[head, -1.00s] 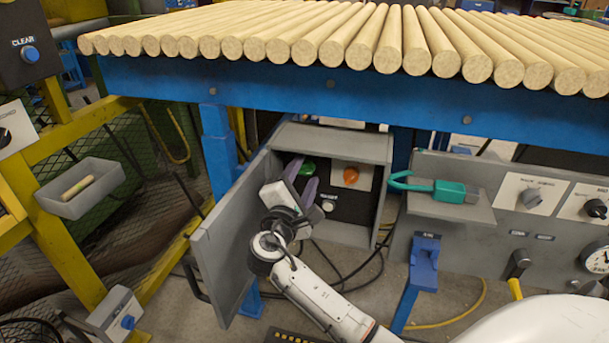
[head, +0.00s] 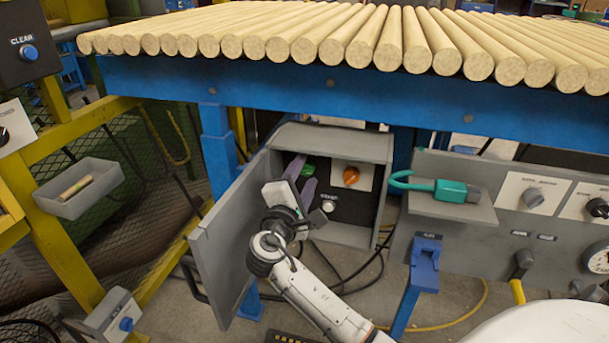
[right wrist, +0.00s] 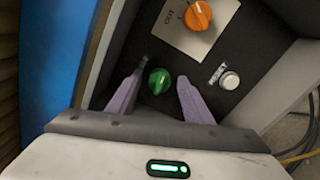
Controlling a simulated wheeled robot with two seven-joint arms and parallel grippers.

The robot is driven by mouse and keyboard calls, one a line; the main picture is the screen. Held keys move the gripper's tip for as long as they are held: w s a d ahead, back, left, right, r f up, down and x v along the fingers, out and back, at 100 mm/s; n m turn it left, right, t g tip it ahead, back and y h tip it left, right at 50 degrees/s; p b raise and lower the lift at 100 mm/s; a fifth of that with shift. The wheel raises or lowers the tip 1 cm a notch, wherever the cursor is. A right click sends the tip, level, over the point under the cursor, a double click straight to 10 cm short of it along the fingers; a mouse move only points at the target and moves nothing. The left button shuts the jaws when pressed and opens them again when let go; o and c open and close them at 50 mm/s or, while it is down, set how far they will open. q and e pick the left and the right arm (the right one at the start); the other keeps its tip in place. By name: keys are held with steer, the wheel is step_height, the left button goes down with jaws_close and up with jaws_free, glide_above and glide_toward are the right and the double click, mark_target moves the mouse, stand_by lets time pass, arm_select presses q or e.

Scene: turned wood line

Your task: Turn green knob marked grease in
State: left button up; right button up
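In the head view the green knob (head: 309,167) is partly hidden by my right gripper (head: 303,176). In the right wrist view my right gripper's purple fingers (right wrist: 162,76) are open, one on each side of the knob. Gaps show between the knob and both fingers. My left gripper is not in view.
The box's open door (head: 222,240) stands left of my arm. A teal padlock (head: 450,191) lies on a shelf at right.

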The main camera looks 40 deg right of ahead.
steer(key=p+v, duration=0.1)
steer(key=v, duration=0.9)
steer(key=shift+s+a, duration=0.1)
stand_by(0.3)
